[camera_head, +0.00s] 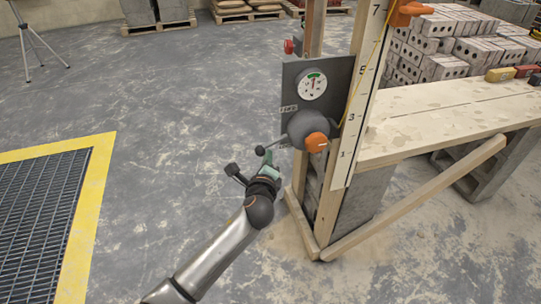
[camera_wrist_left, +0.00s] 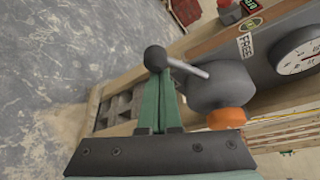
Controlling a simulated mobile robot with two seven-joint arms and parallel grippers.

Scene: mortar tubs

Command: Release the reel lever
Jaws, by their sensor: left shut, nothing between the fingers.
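The reel lever (camera_head: 260,150) is a thin rod with a dark ball knob, sticking out left from the grey reel (camera_head: 305,124) on the wooden post. In the left wrist view the lever's ball (camera_wrist_left: 155,58) is at the rod's left end, with the grey reel body (camera_wrist_left: 220,85) and an orange part (camera_wrist_left: 227,118) at right. My left gripper (camera_head: 268,157) has green fingers, shut and empty, tips right at the lever near the ball. In the wrist view its fingertips (camera_wrist_left: 160,78) overlap the ball's lower edge. I cannot tell whether they touch.
A dial gauge (camera_head: 313,86) sits on the dark plate above the reel. A numbered white scale (camera_head: 362,95) runs up the post. A plank bench (camera_head: 440,118) with bricks stands right. A yellow-edged floor grate (camera_head: 40,195) lies left; the floor between is clear.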

